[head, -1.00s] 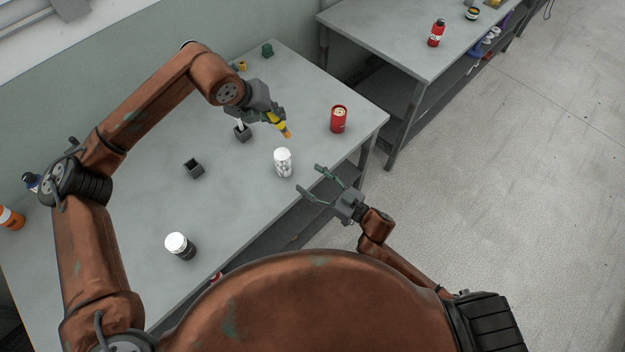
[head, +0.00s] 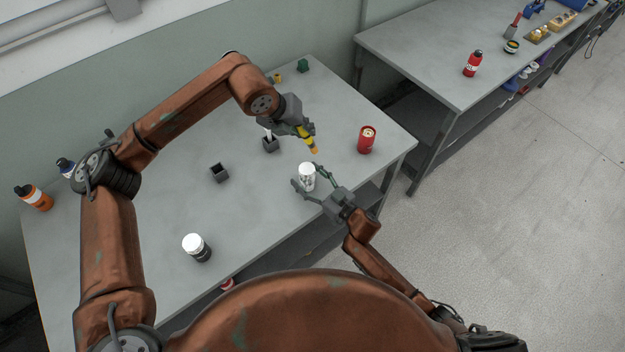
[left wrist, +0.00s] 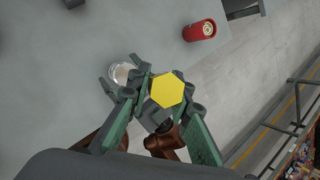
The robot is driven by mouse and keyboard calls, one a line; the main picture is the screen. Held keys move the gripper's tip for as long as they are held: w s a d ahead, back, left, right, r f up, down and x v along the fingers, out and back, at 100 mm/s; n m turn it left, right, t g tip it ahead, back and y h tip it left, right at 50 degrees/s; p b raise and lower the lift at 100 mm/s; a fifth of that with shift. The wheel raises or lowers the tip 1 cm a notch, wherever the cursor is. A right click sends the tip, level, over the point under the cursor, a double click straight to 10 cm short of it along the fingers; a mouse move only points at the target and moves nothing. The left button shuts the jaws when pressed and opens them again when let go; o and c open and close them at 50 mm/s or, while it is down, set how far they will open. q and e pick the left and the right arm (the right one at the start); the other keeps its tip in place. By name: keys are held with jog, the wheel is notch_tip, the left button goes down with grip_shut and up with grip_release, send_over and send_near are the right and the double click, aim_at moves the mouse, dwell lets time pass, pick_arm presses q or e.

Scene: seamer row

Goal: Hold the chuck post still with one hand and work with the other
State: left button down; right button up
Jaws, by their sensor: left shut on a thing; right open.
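A pale silver cylinder with a white top (head: 307,171), which looks like the chuck post, stands upright near the table's front edge. It also shows in the left wrist view (left wrist: 120,73). My right gripper (head: 305,176) is open, with its fingers on either side of the cylinder; I cannot tell whether they touch it. My left gripper (head: 303,128) is shut on a yellow tool (head: 311,141) with an orange end, held above and behind the cylinder. In the left wrist view the tool's yellow hexagonal end (left wrist: 167,90) faces the camera and hides part of my right gripper.
A red can (head: 366,141) stands right of the cylinder. Two dark square holders (head: 219,173) (head: 270,145) and a white-lidded dark jar (head: 197,248) stand on the grey table (head: 250,210). An orange bottle (head: 36,198) is far left. A second table (head: 430,60) stands back right.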

jog(key=shift+c, duration=0.5)
jog(key=c, duration=1.3)
